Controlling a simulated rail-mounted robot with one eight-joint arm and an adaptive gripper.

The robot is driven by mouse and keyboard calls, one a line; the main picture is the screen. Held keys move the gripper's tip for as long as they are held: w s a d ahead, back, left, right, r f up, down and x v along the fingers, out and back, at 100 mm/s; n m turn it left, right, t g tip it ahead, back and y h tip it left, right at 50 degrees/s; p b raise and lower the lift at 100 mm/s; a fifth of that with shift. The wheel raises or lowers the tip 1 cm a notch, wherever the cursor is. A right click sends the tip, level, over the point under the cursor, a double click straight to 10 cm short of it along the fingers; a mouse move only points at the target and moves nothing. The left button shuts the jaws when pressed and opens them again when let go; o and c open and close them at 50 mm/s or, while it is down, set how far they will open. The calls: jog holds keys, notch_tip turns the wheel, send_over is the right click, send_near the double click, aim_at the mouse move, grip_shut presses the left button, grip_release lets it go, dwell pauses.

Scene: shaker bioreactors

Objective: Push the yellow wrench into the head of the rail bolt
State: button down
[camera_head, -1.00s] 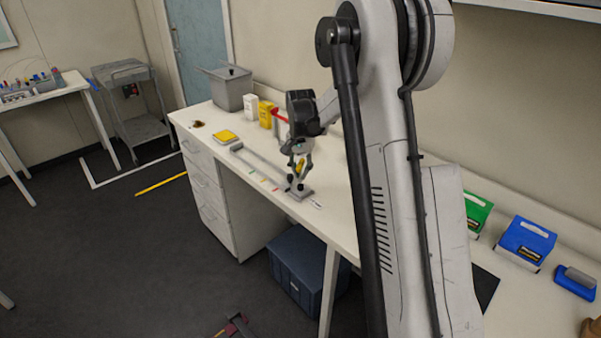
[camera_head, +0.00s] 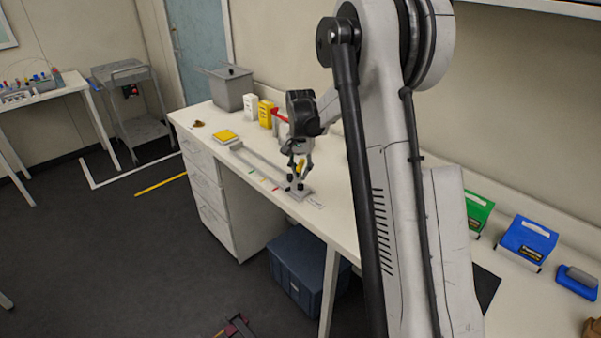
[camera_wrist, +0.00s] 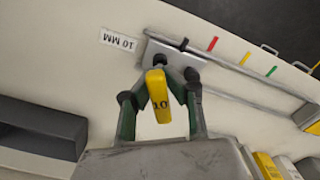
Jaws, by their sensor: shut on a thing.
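The yellow wrench (camera_wrist: 158,90), marked 10, is held between the fingers of my gripper (camera_wrist: 160,96), which is shut on it. In the wrist view its far end lies right at a dark bolt head (camera_wrist: 163,73) on the rail's end plate (camera_wrist: 182,60). I cannot tell whether the wrench sits in the bolt head or only rests against it. In the head view my gripper (camera_head: 298,178) is low over the near end of the rail (camera_head: 258,163), and the yellow wrench (camera_head: 300,167) shows as a small patch between the fingers.
A "10 MM" label (camera_wrist: 118,40) lies beside the plate. Red, yellow and green marks (camera_wrist: 245,58) lie along the rail. A yellow pad (camera_head: 225,136), a grey bin (camera_head: 232,88) and white and yellow boxes (camera_head: 265,113) stand farther back. Blue and green boxes (camera_head: 527,241) stand at right.

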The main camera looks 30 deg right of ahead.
jog(key=shift+f+b, duration=0.9)
jog(key=shift+f, duration=0.1)
dwell(1.1)
jog(key=c, duration=1.8)
grip_release()
jog(key=shift+o, duration=0.2)
jog(key=shift+r, duration=0.1)
notch_tip(320, 180, up, 12)
jog(key=shift+f, duration=0.1)
